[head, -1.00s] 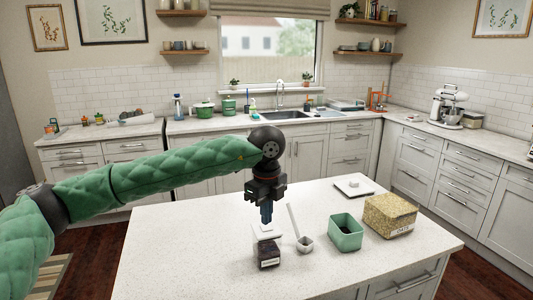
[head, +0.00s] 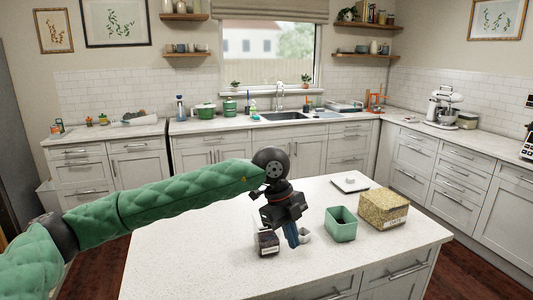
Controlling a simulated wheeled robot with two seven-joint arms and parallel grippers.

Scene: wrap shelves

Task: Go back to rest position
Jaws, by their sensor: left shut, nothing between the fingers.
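My left gripper (head: 292,236) is shut and empty. It hangs over the island, with its blue fingers pointing down in front of a small white scoop (head: 305,236), which it partly hides. A small dark jar with a label (head: 267,245) stands just left of the fingers; its top is partly hidden by my gripper. My left arm reaches in from the left across the island. My right gripper is not in view.
A green open container (head: 341,229) and a grainy tan box with a label (head: 384,212) stand to the right on the white island (head: 190,255). A flat white square item (head: 351,185) lies behind them. The island's left part is clear.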

